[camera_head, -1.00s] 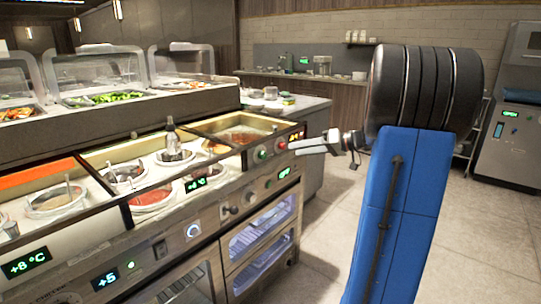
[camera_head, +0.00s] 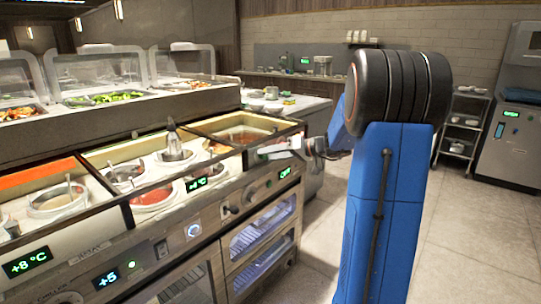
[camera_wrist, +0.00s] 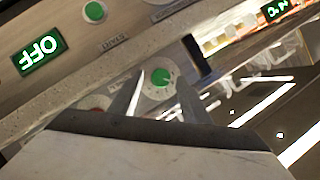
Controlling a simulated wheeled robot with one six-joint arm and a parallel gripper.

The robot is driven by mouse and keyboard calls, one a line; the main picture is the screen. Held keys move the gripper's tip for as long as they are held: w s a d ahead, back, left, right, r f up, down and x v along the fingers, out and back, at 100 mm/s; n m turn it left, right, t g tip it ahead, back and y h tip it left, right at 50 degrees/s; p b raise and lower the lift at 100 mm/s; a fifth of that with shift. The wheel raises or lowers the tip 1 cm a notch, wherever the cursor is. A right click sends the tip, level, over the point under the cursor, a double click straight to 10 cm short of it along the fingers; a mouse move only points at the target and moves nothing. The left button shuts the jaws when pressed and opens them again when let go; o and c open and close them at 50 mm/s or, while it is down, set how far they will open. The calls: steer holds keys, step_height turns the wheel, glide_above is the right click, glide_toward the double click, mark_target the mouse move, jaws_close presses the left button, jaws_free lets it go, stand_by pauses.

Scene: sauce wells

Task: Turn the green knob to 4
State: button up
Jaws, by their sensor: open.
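The green knob (camera_wrist: 160,77) sits on a pale round dial on the counter's front panel in the wrist view. The markings around it are too small to read. My gripper (camera_wrist: 157,88) is open, with one finger on each side of the knob; I cannot tell whether they touch it. In the head view my gripper (camera_head: 283,150) is at the right end of the front panel and hides the knob there.
A green display (camera_wrist: 40,52) reads OFF upside down, near a round green button (camera_wrist: 95,12). Sauce wells (camera_head: 152,196) lie left of my gripper. Open floor (camera_head: 470,235) is at the right.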

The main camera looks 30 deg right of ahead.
steer(key=c, duration=1)
steer(key=shift+c, duration=0.2)
steer(key=shift+d+f+m+t+y, duration=0.1)
steer(key=shift+f+m+t+y, duration=0.4)
steer(key=shift+m, duration=1.85)
steer(key=shift+a+f+m+t+y, duration=0.1)
steer(key=shift+m+t+y, duration=0.85)
steer(key=shift+m, duration=1.35)
steer(key=shift+d+f+m+t+y, duration=0.1)
steer(key=shift+f+m+t+y, duration=0.4)
steer(key=shift+m, duration=1.85)
steer(key=shift+r+y, duration=0.2)
steer(key=shift+y, duration=0.15)
